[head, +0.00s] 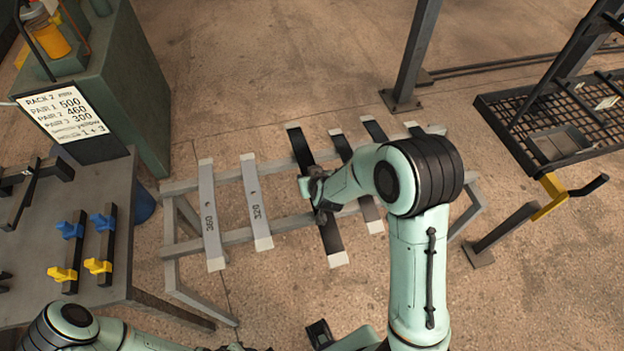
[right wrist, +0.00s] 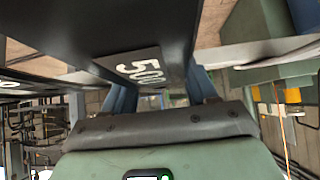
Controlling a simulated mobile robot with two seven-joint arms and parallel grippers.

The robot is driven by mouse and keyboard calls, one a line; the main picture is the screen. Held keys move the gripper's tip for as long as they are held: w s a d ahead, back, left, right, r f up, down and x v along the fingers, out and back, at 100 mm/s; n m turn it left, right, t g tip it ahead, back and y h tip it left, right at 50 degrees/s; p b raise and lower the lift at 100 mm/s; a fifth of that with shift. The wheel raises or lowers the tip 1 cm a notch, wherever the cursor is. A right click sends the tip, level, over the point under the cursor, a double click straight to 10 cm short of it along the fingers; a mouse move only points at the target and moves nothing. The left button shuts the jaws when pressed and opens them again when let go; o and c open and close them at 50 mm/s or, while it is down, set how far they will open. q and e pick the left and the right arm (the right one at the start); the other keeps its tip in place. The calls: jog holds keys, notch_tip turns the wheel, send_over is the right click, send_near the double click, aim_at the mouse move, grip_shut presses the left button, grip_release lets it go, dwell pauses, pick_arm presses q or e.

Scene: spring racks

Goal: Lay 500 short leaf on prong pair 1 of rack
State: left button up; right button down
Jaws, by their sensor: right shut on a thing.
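My right gripper (head: 318,196) is shut on a long dark leaf (head: 332,240), about its middle. The leaf lies across the grey trestle; I cannot tell whether it touches the rails. Blue and yellow holders (head: 66,252) stand on the left bench; I cannot tell which thing is the rack.
The grey trestle (head: 180,186) also bears grey leaves marked 360 (head: 208,215) and 320 (head: 254,200), plus dark leaves (head: 342,146) right of the gripper. The left bench (head: 40,290) is close by. A black mesh shelf (head: 515,130) stands right.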

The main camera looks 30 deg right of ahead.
jog(key=r+p, duration=0.1)
jog(key=r, duration=0.1)
jog(key=r+p, duration=0.1)
jog(key=r, duration=0.2)
jog(key=r+p, duration=0.1)
jog(key=r, duration=0.2)
jog(key=shift+w, duration=0.3)
pick_arm(q)
jog(key=w+r+t+p, duration=0.1)
jog(key=w+r+p, duration=0.2)
jog(key=w+r, duration=0.5)
jog(key=shift+r+p, duration=0.35)
jog(key=shift+r, duration=0.25)
pick_arm(e)
notch_tip(320, 180, up, 10)
jog(key=shift+s+r, duration=0.1)
jog(key=shift+s, duration=0.05)
jog(key=c, duration=1.1)
grip_release()
jog(key=c, duration=0.4)
